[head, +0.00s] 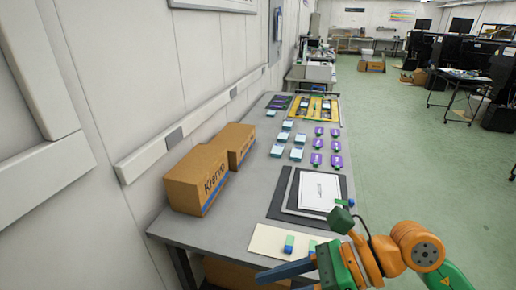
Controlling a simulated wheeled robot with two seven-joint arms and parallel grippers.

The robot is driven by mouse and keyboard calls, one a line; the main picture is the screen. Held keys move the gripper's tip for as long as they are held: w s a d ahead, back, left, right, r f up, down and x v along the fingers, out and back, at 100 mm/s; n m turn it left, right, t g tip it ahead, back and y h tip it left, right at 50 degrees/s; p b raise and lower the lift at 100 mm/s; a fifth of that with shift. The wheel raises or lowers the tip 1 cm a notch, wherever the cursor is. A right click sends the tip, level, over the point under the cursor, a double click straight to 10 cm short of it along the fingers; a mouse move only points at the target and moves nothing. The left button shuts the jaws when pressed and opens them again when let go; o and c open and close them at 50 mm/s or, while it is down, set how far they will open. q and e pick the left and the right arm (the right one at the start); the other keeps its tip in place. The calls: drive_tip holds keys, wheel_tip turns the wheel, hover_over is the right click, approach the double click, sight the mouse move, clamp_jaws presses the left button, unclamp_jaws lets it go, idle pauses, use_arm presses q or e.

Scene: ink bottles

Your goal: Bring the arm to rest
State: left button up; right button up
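My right arm comes in from the lower right, and its gripper (286,272) hangs over the near end of the grey table (215,232). A dark blue finger points left, in front of a cream mat (265,240). The lower part of the gripper is cut off by the frame edge, so its opening is unclear. A small blue-and-green bottle (289,244) stands on the mat. A second one (312,246) is partly hidden by the gripper. My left gripper is not in view.
Several light blue items (297,153) and purple items (316,159) stand in rows mid-table. A yellow tray (325,117) is at the far end. Cardboard boxes (197,180) line the wall side. A white sheet (315,190) lies on dark boards.

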drive_tip(key=a+r+m+y, duration=0.35)
drive_tip(key=r+y, duration=0.25)
drive_tip(key=r, duration=0.2)
drive_tip(key=w+d+r+m+t+y, duration=0.1)
drive_tip(key=w+d+r+m+t, duration=0.5)
drive_tip(key=m+t, duration=0.95)
drive_tip(key=w+d+f+m+t+h, duration=0.45)
drive_tip(key=d+m+t+h, duration=0.2)
drive_tip(key=m+h, duration=0.5)
drive_tip(key=w+d+f+m+g+h, duration=0.1)
drive_tip(key=d+f+m+g+h, duration=0.25)
drive_tip(key=f+m, duration=0.3)
drive_tip(key=d+f+m+g+h, duration=0.2)
drive_tip(key=d+f+m+h, duration=0.1)
drive_tip(key=f+m+h, duration=0.4)
drive_tip(key=s+a+f+m+g+y, duration=0.1)
drive_tip(key=s+f+m+g+y, duration=0.3)
drive_tip(key=s+f+g, duration=1.3)
drive_tip(key=s+f+t+h, duration=0.1)
drive_tip(key=s+f+t, duration=0.25)
drive_tip(key=f, duration=1.55)
drive_tip(key=s+d+f+g, duration=0.2)
drive_tip(key=s+f, duration=0.9)
drive_tip(key=s, duration=0.2)
drive_tip(key=shift+s+d+f+h, duration=0.2)
drive_tip(key=shift+f+h, duration=0.1)
